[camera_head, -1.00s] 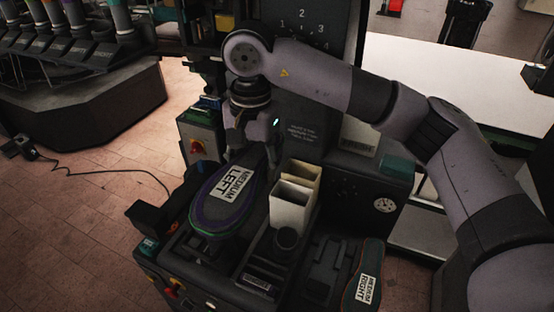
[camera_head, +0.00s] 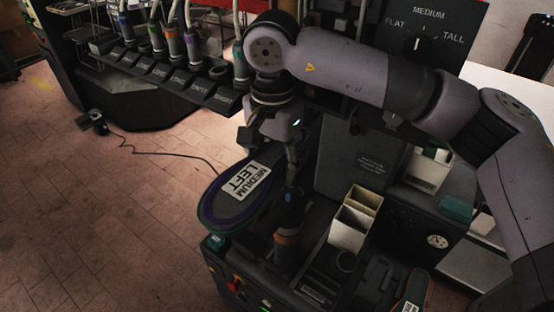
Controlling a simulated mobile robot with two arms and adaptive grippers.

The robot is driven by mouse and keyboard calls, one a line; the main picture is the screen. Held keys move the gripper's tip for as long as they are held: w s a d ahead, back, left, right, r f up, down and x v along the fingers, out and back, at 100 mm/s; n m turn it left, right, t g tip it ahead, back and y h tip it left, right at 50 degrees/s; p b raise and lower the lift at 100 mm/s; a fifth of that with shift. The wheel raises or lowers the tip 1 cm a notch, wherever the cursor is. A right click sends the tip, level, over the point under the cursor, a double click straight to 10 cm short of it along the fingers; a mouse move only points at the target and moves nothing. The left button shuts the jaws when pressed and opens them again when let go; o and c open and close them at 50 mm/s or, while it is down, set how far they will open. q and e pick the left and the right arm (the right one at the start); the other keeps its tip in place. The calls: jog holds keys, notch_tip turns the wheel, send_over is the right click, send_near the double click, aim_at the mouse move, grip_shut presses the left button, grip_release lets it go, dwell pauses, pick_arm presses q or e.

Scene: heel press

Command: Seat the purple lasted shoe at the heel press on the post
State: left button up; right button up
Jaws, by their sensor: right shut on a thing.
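The purple lasted shoe (camera_head: 225,208) is sole up, with a white "MEDIUM LEFT" label on its dark sole and a purple and green edge. My right gripper (camera_head: 278,143) is shut on its far end, and the fingertips are partly hidden. The shoe hangs over the left edge of the press, its near end out over the floor. A dark upright with an orange band (camera_head: 288,238), likely the post, stands just right of the shoe. I cannot tell whether they touch. The heel press (camera_head: 362,165) has a dark front panel. My left gripper is not in view.
Cream bins (camera_head: 355,218) stand right of the upright. A second shoe (camera_head: 413,292) lies at the bottom right. A gauge (camera_head: 437,241) and a FLAT/MEDIUM/TALL knob (camera_head: 417,44) are on the machine. A labelled rack (camera_head: 165,75) stands at the back left. The floor at left is mostly clear.

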jog(key=shift+f+b, duration=0.6)
jog(key=shift+f, duration=1.25)
notch_tip(320, 180, down, 5)
jog(key=b, duration=0.4)
jog(key=shift+r+b, duration=0.15)
jog(key=shift+b, duration=0.2)
jog(key=shift+f+b, duration=0.7)
jog(key=shift+b, duration=0.05)
jog(key=o, duration=1.5)
notch_tip(320, 180, up, 12)
jog(key=shift+r, duration=0.1)
